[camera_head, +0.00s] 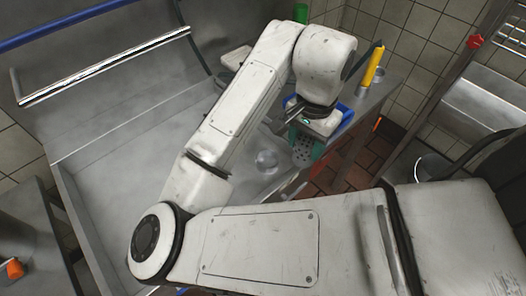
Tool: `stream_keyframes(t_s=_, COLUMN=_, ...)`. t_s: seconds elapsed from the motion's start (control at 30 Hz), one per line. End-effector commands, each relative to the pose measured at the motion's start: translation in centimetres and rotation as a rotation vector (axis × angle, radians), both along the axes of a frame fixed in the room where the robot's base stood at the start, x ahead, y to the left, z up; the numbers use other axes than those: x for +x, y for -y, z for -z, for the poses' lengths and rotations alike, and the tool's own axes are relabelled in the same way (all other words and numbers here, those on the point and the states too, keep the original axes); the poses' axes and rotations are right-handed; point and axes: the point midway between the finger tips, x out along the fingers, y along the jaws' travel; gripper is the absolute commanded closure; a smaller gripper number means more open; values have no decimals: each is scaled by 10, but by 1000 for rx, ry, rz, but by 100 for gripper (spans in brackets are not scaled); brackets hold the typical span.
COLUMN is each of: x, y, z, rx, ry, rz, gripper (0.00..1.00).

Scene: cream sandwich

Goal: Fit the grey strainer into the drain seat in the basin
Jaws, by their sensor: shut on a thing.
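My gripper (291,117) is at the upper middle of the head view, over the right end of the metal basin (130,135). Its fingers are small and partly hidden by the wrist. They appear shut on a small dark-grey piece (274,125) at their left, which looks like the grey strainer; its shape and tilt are hard to make out. A round, shiny ring (266,160) in the basin floor looks like the drain seat. It lies below and slightly left of the gripper in the picture, apart from the grey piece.
A green perforated piece (302,152) stands close below my gripper. A blue tray (345,114) and a yellow cylinder (373,67) are to the right. A metal rail (105,66) crosses the upper left. The basin's left part is clear.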

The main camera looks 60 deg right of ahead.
Motion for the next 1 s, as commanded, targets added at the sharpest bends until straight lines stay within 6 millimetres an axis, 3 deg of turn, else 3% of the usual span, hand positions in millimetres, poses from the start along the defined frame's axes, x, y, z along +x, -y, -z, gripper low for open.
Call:
stream_keyframes(t_s=0.2, x=51, y=5, z=21, rx=4, ry=1, rz=-7, gripper=79)
stream_keyframes(t_s=0.4, x=80, y=9, z=56, rx=3, ry=0, rz=-7, gripper=79)
stream_keyframes(t_s=0.77, x=104, y=12, z=86, rx=2, ry=1, rz=-5, gripper=79)
stream_keyframes(t_s=1.0, x=102, y=12, z=112, rx=1, ry=1, rz=-3, gripper=79)
